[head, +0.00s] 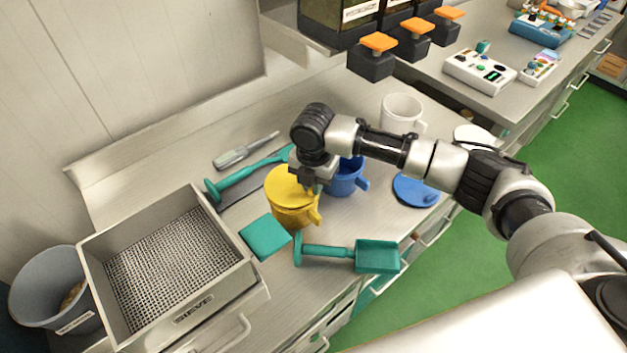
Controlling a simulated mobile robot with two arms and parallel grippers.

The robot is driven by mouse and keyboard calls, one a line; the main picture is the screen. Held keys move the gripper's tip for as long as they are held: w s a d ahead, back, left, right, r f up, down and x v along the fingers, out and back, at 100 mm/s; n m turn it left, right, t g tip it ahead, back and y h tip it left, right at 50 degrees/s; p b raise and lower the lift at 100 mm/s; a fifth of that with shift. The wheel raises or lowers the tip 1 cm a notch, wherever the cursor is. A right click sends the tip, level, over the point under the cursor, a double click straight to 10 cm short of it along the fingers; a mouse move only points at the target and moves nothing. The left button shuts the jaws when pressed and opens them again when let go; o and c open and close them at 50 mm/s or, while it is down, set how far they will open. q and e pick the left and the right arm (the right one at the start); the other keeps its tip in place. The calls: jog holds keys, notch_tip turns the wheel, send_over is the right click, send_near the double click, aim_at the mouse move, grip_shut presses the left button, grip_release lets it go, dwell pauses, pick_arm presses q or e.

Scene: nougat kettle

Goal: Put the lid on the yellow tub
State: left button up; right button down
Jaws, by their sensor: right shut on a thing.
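The yellow tub (296,217) stands on the counter with its handle toward the lower right. The yellow lid (284,184) is over the tub's mouth and covers it from this view. I cannot tell whether the lid is fully seated or slightly above the rim. My right gripper (309,187) is over the lid's right side, pointing down and shut on the lid; its fingertips are partly hidden. My left gripper is not in view.
A blue tub (347,180) stands close behind the gripper, its blue lid (411,191) to the right. A teal scoop (375,257) and teal block (264,238) lie in front. The sieve box (247,275) is left. A white tub (402,110) stands behind.

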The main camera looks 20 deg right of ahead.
jog(key=shift+f+p, duration=0.45)
jog(key=shift+p, duration=0.05)
dwell(1.3)
jog(key=c, duration=0.6)
grip_release()
jog(key=shift+r+p, duration=3.55)
jog(key=shift+p, duration=0.15)
jog(key=shift+f, duration=0.1)
